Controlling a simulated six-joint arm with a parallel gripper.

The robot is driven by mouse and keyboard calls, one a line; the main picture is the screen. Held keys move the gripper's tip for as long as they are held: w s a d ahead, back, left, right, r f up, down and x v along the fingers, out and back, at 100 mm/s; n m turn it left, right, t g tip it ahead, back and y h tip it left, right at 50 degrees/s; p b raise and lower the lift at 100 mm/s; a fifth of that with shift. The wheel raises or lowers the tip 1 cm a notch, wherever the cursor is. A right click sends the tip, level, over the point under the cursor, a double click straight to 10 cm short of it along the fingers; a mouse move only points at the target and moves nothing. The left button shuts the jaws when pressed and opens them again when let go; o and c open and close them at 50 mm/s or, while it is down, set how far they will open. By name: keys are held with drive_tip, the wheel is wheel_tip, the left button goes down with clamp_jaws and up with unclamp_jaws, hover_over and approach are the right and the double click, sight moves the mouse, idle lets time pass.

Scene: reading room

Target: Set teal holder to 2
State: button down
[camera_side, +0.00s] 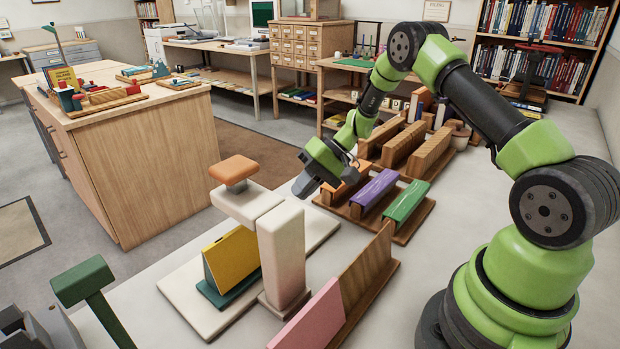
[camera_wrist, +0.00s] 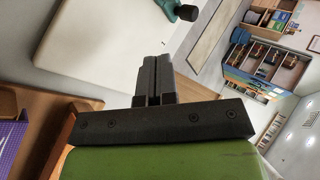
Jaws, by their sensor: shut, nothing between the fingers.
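A teal holder (camera_side: 228,290) stands on a cream base plate (camera_side: 187,293) in the side view, with a yellow board or book (camera_side: 232,257) upright in it. The cream stamp-like device with an orange knob (camera_side: 233,170) partly hides it. No number markings are readable on it. My gripper (camera_side: 306,184) is shut and empty, above and right of the device, near the row of colored books. In the wrist view my shut fingers (camera_wrist: 155,78) point over a cream surface (camera_wrist: 95,40). A dark teal piece (camera_wrist: 182,11) shows at the top; I cannot tell which part it is.
Orange, purple (camera_side: 374,188) and green (camera_side: 406,201) books stand in a wooden rack close to my gripper. A pink book (camera_side: 308,318) and wooden divider (camera_side: 367,270) stand at the front. A green handle (camera_side: 82,280) rises at lower left. The table between the racks is clear.

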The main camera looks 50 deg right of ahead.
drive_tip(key=x, duration=0.6)
drive_tip(key=shift+s, duration=0.1)
drive_tip(key=a, duration=0.1)
drive_tip(key=w+a, duration=0.1)
drive_tip(key=a, duration=0.1)
drive_tip(key=shift+w, duration=0.25)
drive_tip(key=shift+w+a, duration=0.2)
drive_tip(key=shift+a, duration=0.1)
drive_tip(key=shift+a, duration=1.65)
